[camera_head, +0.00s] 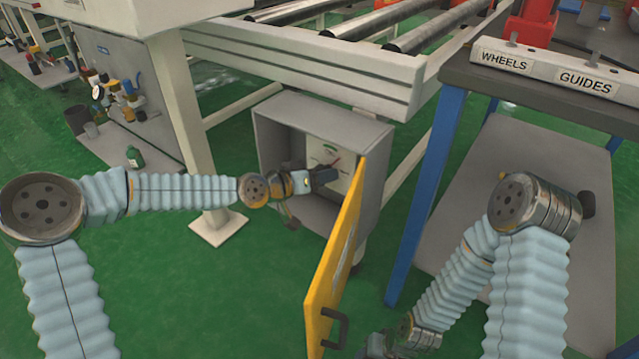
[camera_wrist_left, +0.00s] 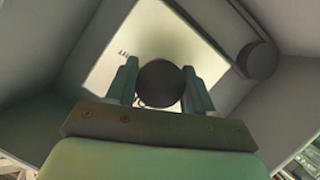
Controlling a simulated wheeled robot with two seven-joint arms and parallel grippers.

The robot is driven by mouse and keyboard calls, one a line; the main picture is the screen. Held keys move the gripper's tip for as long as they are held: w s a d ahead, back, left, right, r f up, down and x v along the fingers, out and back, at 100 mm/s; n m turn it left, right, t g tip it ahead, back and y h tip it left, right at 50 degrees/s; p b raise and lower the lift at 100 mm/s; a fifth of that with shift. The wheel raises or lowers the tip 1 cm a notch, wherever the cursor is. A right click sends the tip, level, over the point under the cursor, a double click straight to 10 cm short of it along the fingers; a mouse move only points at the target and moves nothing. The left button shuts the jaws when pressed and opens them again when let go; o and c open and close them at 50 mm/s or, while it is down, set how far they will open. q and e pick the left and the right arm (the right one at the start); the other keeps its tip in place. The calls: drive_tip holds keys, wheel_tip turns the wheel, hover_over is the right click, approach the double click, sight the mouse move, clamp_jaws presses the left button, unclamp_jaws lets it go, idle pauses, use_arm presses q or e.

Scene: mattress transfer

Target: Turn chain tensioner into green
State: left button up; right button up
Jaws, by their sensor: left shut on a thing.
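The chain tensioner is a grey box (camera_head: 375,145) under the roller conveyor, its yellow door (camera_head: 330,265) swung open. Inside, a pale panel (camera_head: 340,183) carries a small dial (camera_head: 325,154) with a green mark and a red needle; my gripper partly covers it, and I cannot tell the needle's exact reading. My left gripper (camera_head: 328,176) reaches into the box. In the left wrist view its fingers (camera_wrist_left: 160,92) are shut on a dark round knob (camera_wrist_left: 160,80) in front of the panel (camera_wrist_left: 160,35). My right gripper (camera_head: 375,346) is low, near the door handle, its fingers unclear.
The open door's black handle (camera_head: 335,328) is near my right gripper. A blue-legged table (camera_head: 540,80) with WHEELS and GUIDES labels stands right. A white conveyor leg (camera_head: 190,120) is left of the box. Green floor (camera_head: 210,290) is clear in front. A second round dark part (camera_wrist_left: 258,60) sits beside the panel.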

use_arm(q)
drive_tip(key=n+h+b, duration=0.1)
drive_tip(key=n+b, duration=0.1)
drive_tip(key=shift+w+a+f+n+g+h, duration=0.1)
drive_tip(key=shift+f+n+g+h, duration=0.05)
drive_tip(key=shift+n+g+h, duration=0.2)
drive_tip(key=shift+n+h+b, duration=0.55)
drive_tip(key=shift+n+b, duration=0.3)
drive_tip(key=shift+n, duration=0.2)
drive_tip(key=shift+r, duration=0.2)
drive_tip(key=o, duration=1)
drive_tip(key=p+v, duration=0.1)
drive_tip(key=v, duration=1.2)
drive_tip(key=shift+a+p, duration=0.35)
drive_tip(key=shift+p, duration=0.05)
drive_tip(key=shift+f, duration=0.1)
